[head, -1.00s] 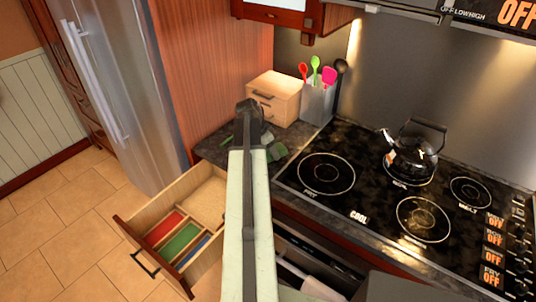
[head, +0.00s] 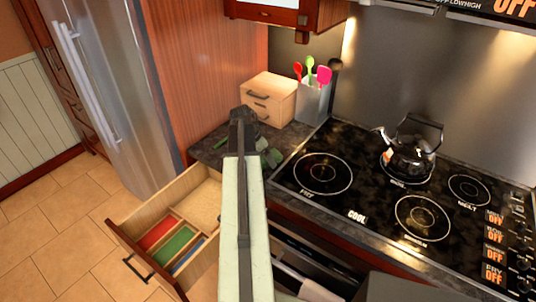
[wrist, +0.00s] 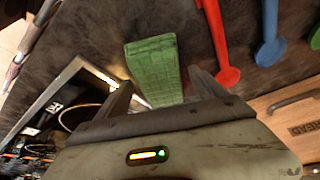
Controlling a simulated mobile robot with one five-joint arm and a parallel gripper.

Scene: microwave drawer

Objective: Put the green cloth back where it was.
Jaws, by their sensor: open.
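The green cloth (wrist: 152,62) lies as a folded strip on the dark counter in the wrist view. In the head view, green patches that look like it (head: 271,157) show just right of my arm, which hides part of that spot. My gripper (wrist: 158,80) is open, one finger on each side of the cloth's near part; I cannot tell whether they touch it. In the head view, my arm's dark end (head: 243,117) is over the counter corner and the fingers are hidden. An open drawer (head: 205,203) holds red, green and blue compartments or contents.
Red (wrist: 217,40) and blue (wrist: 270,35) utensils lie right of the cloth. A wooden bread box (head: 269,97) and a utensil holder (head: 312,101) stand behind. The stovetop (head: 370,185) with a kettle (head: 410,150) is to the right. A fridge (head: 105,80) stands left.

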